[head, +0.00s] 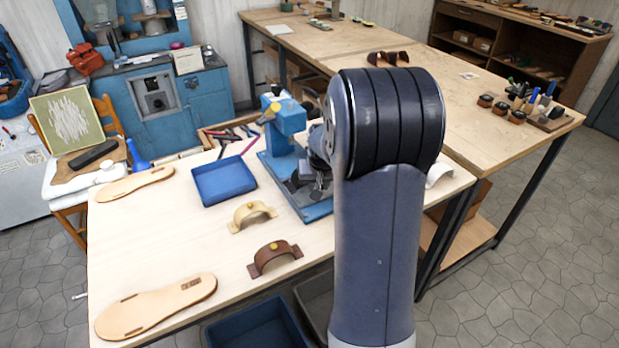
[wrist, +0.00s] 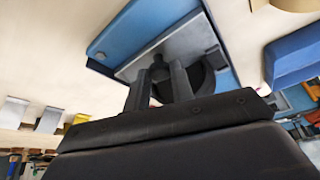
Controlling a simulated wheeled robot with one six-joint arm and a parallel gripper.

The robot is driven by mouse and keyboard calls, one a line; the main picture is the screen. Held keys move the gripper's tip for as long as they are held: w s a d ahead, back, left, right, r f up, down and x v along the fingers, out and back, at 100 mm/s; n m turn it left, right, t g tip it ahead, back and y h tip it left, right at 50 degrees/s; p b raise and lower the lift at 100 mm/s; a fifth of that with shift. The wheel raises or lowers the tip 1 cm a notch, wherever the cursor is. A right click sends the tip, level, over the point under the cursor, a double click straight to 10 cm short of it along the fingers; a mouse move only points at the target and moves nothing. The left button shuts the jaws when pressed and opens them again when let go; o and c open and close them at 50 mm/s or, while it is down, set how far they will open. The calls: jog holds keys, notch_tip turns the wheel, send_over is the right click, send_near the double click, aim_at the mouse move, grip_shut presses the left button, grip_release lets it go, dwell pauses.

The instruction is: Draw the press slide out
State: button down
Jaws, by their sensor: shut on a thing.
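The blue press (head: 285,118) stands on the near workbench, its flat base (head: 312,212) reaching toward me. My gripper (head: 322,190) is low over that base and partly hidden by my arm. In the wrist view, my gripper (wrist: 160,72) has its two dark fingers either side of a small dark knob at the grey press slide (wrist: 200,40), and it is shut on it. The slide lies on the blue base (wrist: 125,28), with a dark round recess beside the fingers. How far out the slide is I cannot tell.
A blue tray (head: 223,181) lies left of the press. A cream strap (head: 251,213), a brown strap (head: 274,257) and two sandal soles (head: 155,305) lie on the workbench (head: 190,255). Pliers lie behind the tray.

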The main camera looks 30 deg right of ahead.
jog(key=shift+s+d+b, duration=0.1)
jog(key=shift+s+b, duration=0.2)
jog(key=shift+s, duration=1.25)
jog(key=shift+f, duration=0.1)
jog(key=c, duration=1.4)
grip_release()
jog(key=shift+s, duration=0.2)
jog(key=shift+o, duration=1)
jog(key=shift+w, duration=0.1)
jog(key=shift+r, duration=0.2)
jog(key=v, duration=1)
jog(key=shift+r+b, duration=0.3)
jog(key=shift+b, duration=0.15)
